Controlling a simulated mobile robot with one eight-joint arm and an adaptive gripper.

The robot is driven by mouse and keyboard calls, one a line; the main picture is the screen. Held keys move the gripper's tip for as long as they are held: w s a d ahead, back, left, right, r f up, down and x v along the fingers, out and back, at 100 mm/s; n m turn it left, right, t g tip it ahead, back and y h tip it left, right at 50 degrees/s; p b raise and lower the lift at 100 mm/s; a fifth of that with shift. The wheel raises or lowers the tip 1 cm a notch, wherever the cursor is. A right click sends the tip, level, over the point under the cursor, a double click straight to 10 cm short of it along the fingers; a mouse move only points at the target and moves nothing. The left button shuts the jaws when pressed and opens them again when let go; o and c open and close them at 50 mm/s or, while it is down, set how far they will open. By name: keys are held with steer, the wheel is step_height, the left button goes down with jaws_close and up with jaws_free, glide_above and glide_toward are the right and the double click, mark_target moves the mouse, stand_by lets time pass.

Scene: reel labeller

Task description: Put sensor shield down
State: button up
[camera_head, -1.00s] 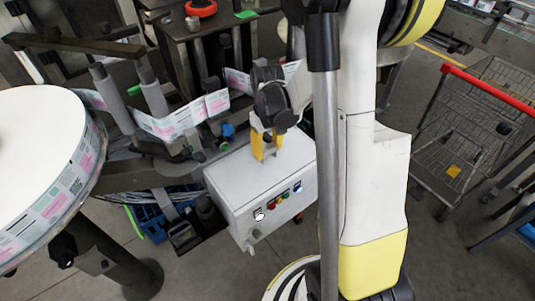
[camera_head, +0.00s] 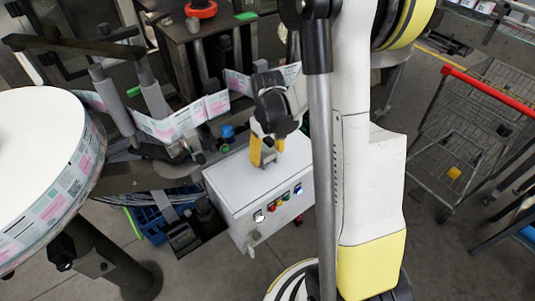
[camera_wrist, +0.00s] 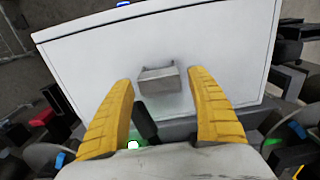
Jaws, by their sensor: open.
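The sensor shield (camera_wrist: 158,80) is a small grey block with a slanted face. It sits on the flat white top of the control cabinet (camera_head: 230,178). My gripper (camera_wrist: 160,78) is open, with its yellow fingers on either side of the shield and a visible gap to each. In the head view my gripper (camera_head: 267,158) is low over the cabinet top, and the shield is mostly hidden between the fingers.
The cabinet front carries coloured buttons (camera_head: 278,203). A large label reel (camera_head: 40,140) stands at the left, with its label web (camera_head: 185,118) running behind the cabinet. A wire cart (camera_head: 460,140) is at the right. The cabinet top around the shield is clear.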

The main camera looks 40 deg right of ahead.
mark_target(268, 152)
step_height(268, 152, up, 11)
steer(key=shift+f+p, duration=0.2)
steer(key=shift+p, duration=1)
steer(key=s+a+r+t, duration=0.7)
steer(key=s+a+r, duration=0.4)
steer(key=a, duration=0.4)
steer(key=shift+r, duration=0.25)
